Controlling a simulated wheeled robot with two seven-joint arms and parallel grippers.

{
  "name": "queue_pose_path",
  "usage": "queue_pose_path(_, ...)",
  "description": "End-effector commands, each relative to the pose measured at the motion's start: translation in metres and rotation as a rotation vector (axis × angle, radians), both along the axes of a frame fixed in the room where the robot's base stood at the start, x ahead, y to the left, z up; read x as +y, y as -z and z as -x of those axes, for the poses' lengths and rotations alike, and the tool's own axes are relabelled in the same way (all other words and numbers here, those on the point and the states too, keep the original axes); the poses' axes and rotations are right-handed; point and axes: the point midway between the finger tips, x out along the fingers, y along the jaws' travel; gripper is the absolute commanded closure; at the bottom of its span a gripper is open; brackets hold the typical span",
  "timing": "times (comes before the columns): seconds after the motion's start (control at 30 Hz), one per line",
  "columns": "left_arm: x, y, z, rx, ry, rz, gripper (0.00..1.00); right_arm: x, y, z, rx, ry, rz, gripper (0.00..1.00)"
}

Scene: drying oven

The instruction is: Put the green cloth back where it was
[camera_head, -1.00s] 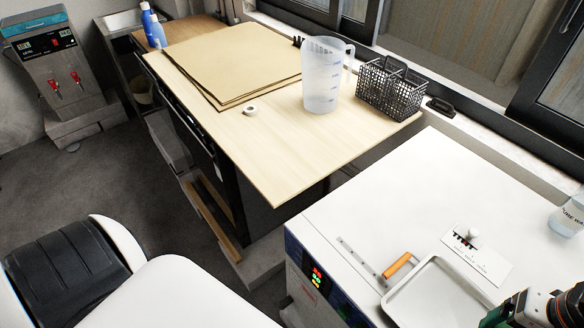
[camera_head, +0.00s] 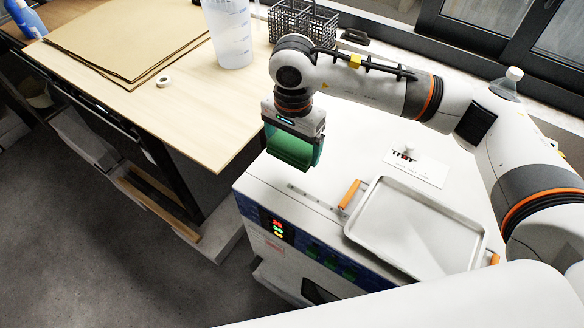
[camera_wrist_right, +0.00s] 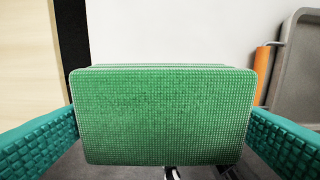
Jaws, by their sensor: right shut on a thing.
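The green cloth (camera_head: 290,152) is a folded, textured green block held by my right gripper (camera_head: 293,158). The gripper is shut on it, above the left end of the white oven top (camera_head: 262,178), near the gap beside the wooden table. In the right wrist view the cloth (camera_wrist_right: 162,115) fills the middle, between the two teal fingers. My left gripper is not in view.
A grey metal tray (camera_head: 415,232) with orange handles (camera_head: 350,193) lies on the oven top. A white card (camera_head: 418,168) and a bottle (camera_head: 508,82) are behind it.

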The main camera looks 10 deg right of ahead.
Motion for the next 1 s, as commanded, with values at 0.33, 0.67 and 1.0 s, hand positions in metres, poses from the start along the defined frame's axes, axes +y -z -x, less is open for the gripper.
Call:
queue_pose_path(0.33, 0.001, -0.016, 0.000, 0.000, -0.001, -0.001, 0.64, -0.001, 0.042, 0.001, 0.002, -0.003, -0.001, 0.31)
queue_pose_path(0.67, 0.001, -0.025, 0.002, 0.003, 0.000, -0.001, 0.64, -0.001, 0.077, 0.001, 0.000, -0.005, 0.000, 0.31)
queue_pose_path(1.0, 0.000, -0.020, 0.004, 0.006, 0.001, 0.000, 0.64, -0.001, 0.080, 0.000, 0.000, -0.005, 0.000, 0.06)
